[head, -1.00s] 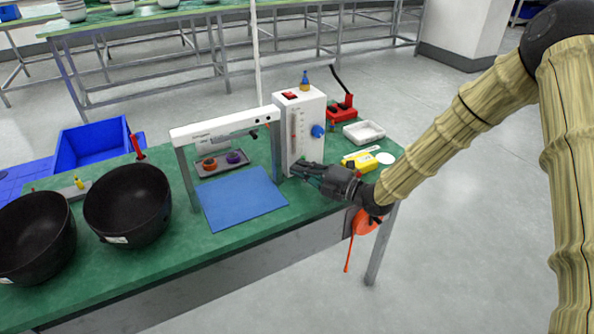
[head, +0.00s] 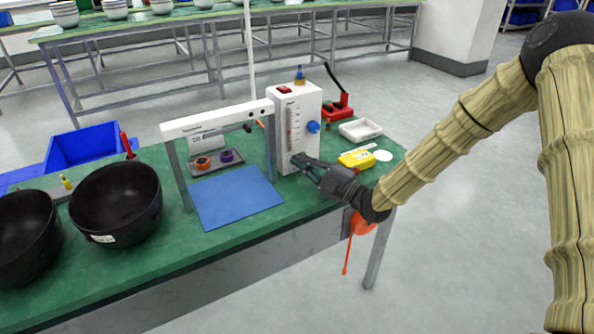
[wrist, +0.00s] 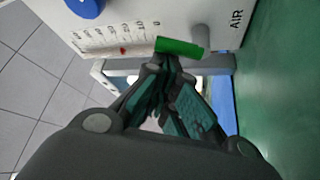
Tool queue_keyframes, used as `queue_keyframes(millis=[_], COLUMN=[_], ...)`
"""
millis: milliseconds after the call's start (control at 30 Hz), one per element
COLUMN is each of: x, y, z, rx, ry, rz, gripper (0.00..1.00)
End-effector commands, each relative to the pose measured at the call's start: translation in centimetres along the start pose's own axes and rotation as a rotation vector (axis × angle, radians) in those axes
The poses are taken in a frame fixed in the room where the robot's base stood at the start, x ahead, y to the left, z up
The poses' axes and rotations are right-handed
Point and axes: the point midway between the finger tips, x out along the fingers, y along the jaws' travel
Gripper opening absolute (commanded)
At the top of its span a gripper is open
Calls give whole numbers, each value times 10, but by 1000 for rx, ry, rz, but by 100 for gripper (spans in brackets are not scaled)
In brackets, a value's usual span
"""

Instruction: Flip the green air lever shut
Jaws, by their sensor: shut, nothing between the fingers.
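The green air lever (wrist: 180,46) shows in the wrist view on the lower part of the white box (head: 297,125), near the printed word AIR. It lies roughly along the picture's width, beside a grey pipe stub. My gripper (wrist: 168,68) is shut and empty, its fingertips just below the lever in the picture; I cannot tell whether they touch it. In the head view my gripper (head: 298,160) is at the lower front of the white box, and the lever is hidden or too small to make out there.
A blue mat (head: 235,198) lies left of the box under a white-topped frame (head: 215,118). A yellow device (head: 356,159), a white tray (head: 360,130) and a red press (head: 338,107) stand to the right. Black bowls (head: 117,203) stand at left. A blue knob (head: 313,127) sticks out of the box.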

Motion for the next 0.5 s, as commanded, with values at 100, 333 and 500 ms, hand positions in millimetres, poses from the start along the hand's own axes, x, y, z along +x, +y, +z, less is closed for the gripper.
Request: queue_keyframes(millis=[100, 333, 500], x=[-3, -5, -7], y=[-2, 4, 5], z=[6, 9, 12], rx=[91, 160, 159], ry=[-2, -1, -1], rz=[55, 95, 94], gripper=[0, 0, 0])
